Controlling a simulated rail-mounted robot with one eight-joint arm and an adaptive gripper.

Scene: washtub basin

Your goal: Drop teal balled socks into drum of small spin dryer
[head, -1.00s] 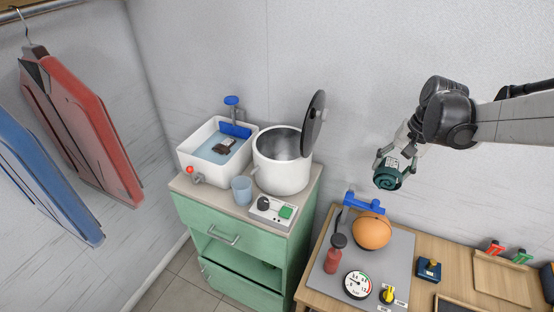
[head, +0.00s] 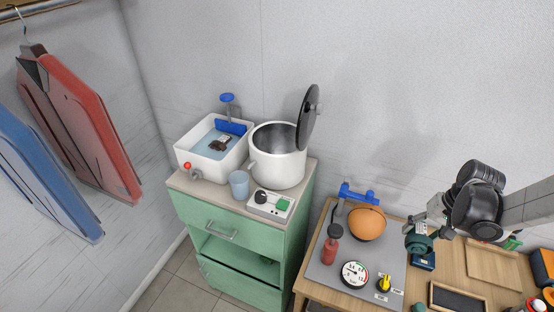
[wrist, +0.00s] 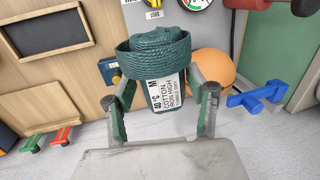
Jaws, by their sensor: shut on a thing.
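My gripper (head: 420,233) is shut on the teal balled socks (head: 418,244), above the wooden table at the right of the head view. In the wrist view the ribbed socks (wrist: 155,48) sit between the two fingers, with a white care label hanging from them. The small spin dryer (head: 279,170) is a white tub on the green cabinet, left of my gripper and well apart from it. Its dark lid (head: 308,118) stands open at the right, and the grey inside of the drum shows. The bottom of the drum is hidden.
A white basin of water (head: 185,150) with a blue tap, a blue cup (head: 239,184) and a control box (head: 268,203) crowd the cabinet top. An orange ball (head: 366,223), a red bottle (head: 329,248) and a gauge (head: 354,274) are on the grey mat (head: 318,272).

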